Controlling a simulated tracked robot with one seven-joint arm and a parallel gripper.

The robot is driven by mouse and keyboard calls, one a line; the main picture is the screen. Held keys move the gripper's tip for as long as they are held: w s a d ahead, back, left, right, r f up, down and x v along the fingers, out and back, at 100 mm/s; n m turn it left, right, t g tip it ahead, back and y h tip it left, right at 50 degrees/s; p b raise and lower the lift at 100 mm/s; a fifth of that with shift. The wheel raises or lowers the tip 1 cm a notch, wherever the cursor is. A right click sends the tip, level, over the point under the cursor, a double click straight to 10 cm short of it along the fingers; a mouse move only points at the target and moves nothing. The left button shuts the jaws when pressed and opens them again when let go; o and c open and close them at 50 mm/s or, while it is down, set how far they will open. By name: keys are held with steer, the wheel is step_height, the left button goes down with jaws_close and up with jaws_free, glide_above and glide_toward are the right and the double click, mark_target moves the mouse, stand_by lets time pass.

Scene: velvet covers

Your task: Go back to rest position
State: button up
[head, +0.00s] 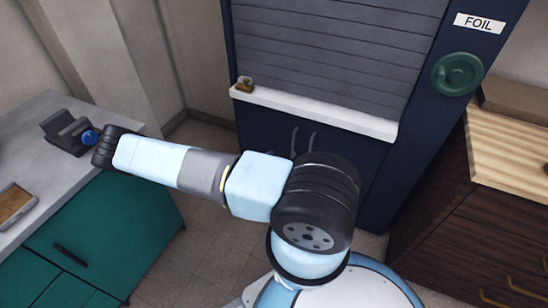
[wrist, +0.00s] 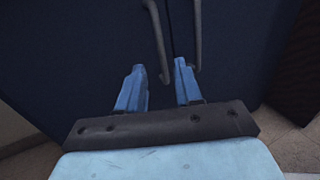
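My gripper (wrist: 159,70) shows in the wrist view with two blue fingers apart and nothing between them. Beyond the fingertips are the dark blue cabinet doors with two long grey handles (wrist: 157,40). I cannot tell how far the fingertips are from the doors. In the head view my arm reaches left from its base toward the counter, and I cannot make out the gripper fingers there.
A dark blue cabinet (head: 262,135) with a grey shutter (head: 335,50), white ledge (head: 315,112) and FOIL sign (head: 479,22) stands ahead. A grey counter (head: 30,150) at left holds a black device (head: 68,132) and a tray (head: 14,205). A wooden chest (head: 505,215) stands right.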

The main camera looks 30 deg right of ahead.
stand_by(0.4)
steer(key=s+a+r+m+g+y, duration=0.15)
steer(key=a+r+m+y, duration=0.3)
steer(key=r, duration=0.75)
steer(key=a+r+m+g+y, duration=0.2)
steer(key=a+r+m+y, duration=0.3)
steer(key=r, duration=0.7)
steer(key=s+a+r+m+g+y, duration=0.1)
steer(key=a+r+m+g+y, duration=0.15)
steer(key=r+m, duration=0.65)
steer(key=s+a+r+t+y, duration=0.3)
steer(key=s+r, duration=0.6)
steer(key=r, duration=0.4)
steer(key=s+a+r+m+t+y, duration=0.1)
steer(key=s+a+r+t, duration=0.3)
steer(key=s+r, duration=0.6)
steer(key=shift+s+a+r+t+y, duration=0.25)
steer(key=shift+r+t+y, duration=0.55)
steer(key=shift+r, duration=0.8)
steer(key=shift+m, duration=0.25)
